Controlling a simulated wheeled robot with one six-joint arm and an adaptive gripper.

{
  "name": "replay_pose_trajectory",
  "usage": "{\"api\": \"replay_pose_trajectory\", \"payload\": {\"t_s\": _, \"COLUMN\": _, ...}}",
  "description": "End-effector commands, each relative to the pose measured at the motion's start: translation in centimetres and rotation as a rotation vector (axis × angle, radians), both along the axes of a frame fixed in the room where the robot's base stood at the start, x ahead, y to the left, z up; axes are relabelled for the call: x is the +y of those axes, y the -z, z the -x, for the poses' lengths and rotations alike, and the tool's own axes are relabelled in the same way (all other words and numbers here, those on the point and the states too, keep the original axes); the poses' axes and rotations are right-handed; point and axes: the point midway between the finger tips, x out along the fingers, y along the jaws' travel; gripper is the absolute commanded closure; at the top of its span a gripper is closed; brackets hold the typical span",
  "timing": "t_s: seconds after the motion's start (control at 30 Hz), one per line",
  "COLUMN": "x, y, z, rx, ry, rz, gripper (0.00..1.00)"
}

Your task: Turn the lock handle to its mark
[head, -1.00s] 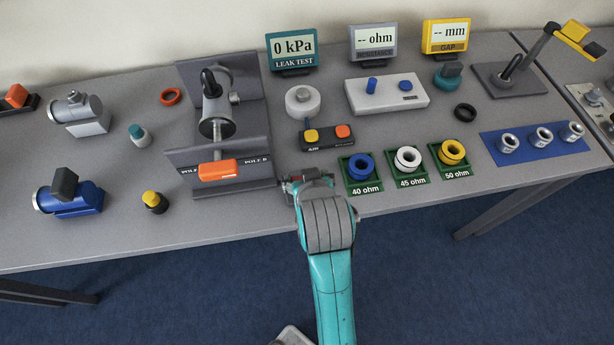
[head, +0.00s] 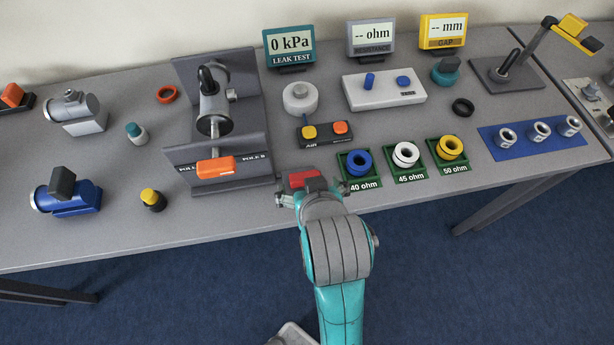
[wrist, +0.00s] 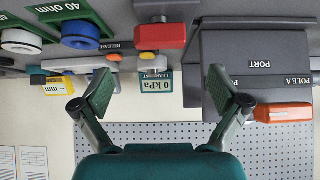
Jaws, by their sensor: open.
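The red handle (head: 303,180), which I take to be the lock handle, stands near the table's front edge, left of the 40 ohm holder. The wrist view is upside down and shows the red handle (wrist: 160,37) on a grey stem, with a RELEASE label (wrist: 121,44) beside it. No lock mark can be read. My gripper (head: 308,194) is open just in front of the handle. In the wrist view the fingers of my gripper (wrist: 162,90) are spread wide and empty. The handle appears beyond the fingertips, apart from them.
A grey fixture (head: 252,146) with an orange handle (head: 216,168) stands close on the left. The blue ring (head: 359,163) in its green holder is close on the right. A black box (head: 325,134) with yellow and orange buttons stands behind.

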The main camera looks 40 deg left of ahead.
Motion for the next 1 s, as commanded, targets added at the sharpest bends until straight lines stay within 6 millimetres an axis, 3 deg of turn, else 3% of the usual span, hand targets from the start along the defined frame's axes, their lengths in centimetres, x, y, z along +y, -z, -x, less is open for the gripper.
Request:
{"api": "replay_pose_trajectory", "payload": {"t_s": 0.3, "x": -2.0, "y": -2.6, "z": 1.7, "rx": -0.001, "ry": 0.0, "rz": -0.001, "gripper": 0.02}}
{"api": "replay_pose_trajectory", "payload": {"t_s": 1.0, "x": -2.3, "y": -2.7, "z": 1.8, "rx": 0.0, "ry": 0.004, "rz": 0.0, "gripper": 0.02}}
